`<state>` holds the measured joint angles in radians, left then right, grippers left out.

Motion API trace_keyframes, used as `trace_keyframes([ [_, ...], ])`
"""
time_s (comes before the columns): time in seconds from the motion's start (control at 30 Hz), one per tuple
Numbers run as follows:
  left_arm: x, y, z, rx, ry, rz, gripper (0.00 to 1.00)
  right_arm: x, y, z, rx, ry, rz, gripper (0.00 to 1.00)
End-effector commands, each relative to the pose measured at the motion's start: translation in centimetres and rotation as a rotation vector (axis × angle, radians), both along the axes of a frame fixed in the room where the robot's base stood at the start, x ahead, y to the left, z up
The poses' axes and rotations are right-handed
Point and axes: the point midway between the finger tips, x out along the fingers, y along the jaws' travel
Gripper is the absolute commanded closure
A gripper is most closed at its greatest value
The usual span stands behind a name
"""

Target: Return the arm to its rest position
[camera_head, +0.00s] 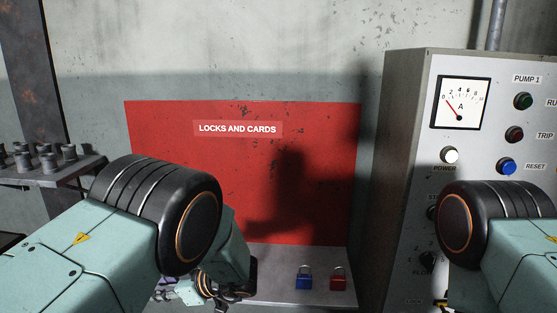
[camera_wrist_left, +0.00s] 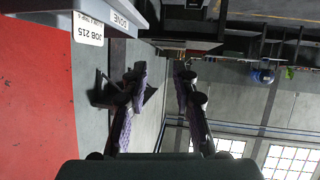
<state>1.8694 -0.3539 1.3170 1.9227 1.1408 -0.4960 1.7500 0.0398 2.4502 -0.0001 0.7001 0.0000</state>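My left arm comes in from the left in the head view, its elbow bent in front of the red board. My left gripper (camera_wrist_left: 161,75) shows in the left wrist view with its two purple-padded fingers apart and nothing between them. In the head view only a small part of it shows low behind my left arm. My right arm stands at the right edge of the head view in front of the grey panel; its gripper is out of view.
A red "LOCKS AND CARDS" board (camera_head: 325,150) hangs above a grey shelf (camera_head: 270,265) with a blue padlock (camera_head: 304,281) and a red padlock (camera_head: 338,282). A grey control cabinet (camera_head: 404,130) stands right. A rack (camera_head: 75,176) with several metal pieces is at left.

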Motion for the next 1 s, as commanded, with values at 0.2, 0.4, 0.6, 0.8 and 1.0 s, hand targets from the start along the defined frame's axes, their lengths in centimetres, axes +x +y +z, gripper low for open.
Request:
trace_keyframes([
  [0.2,0.5,1.1,-1.5,0.056,0.026,-0.186,0.72,0.0,0.0,-0.4,0.0,0.0,0.0,0.6],
  [0.4,-1.0,1.9,-6.9,0.067,0.139,-0.438,0.72,0.0,0.0,-2.3,0.0,0.0,0.0,0.6],
  [0.6,-5.7,1.7,-14.6,-0.007,0.325,-0.696,0.72,0.0,0.0,-5.0,0.0,0.0,0.0,0.6],
  [0.8,-14.4,0.4,-23.0,-0.173,0.555,-0.928,0.72,0.0,0.0,-8.4,0.0,0.0,0.0,0.6],
  [1.0,-25.6,-1.7,-29.5,-0.401,0.784,-1.117,0.72,0.0,-0.1,-12.3,0.0,0.0,0.0,0.6],
])
